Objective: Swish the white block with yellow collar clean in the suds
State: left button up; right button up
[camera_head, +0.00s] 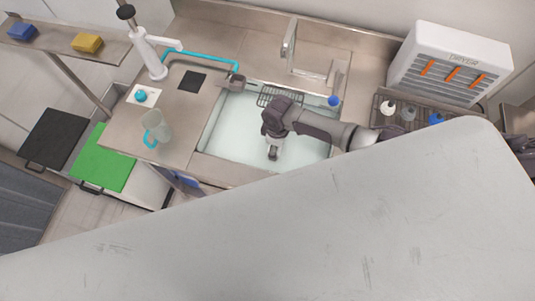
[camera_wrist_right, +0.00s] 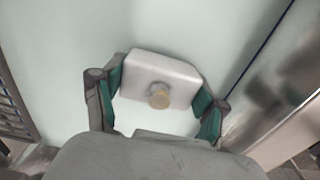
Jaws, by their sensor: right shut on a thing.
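The white block with yellow collar (camera_wrist_right: 160,72) is between the green-padded fingers of my right gripper (camera_wrist_right: 160,97) in the right wrist view. The gripper is shut on it. The round yellow collar faces the wrist camera. In the head view my right gripper (camera_head: 273,151) points down over the sink basin (camera_head: 225,140), which holds pale, milky suds. The block is hardly visible there behind the gripper, and I cannot tell how deep it sits. My left gripper is not in view.
A wire rack (camera_head: 280,94) lies at the basin's back. A clear jug with a cyan handle (camera_head: 157,128) stands on the left counter near a white dispenser (camera_head: 154,62). A white dryer (camera_head: 448,62) and a tray of small items (camera_head: 408,112) are at the right.

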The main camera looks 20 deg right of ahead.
notch_tip(320, 180, up, 12)
dwell(0.7)
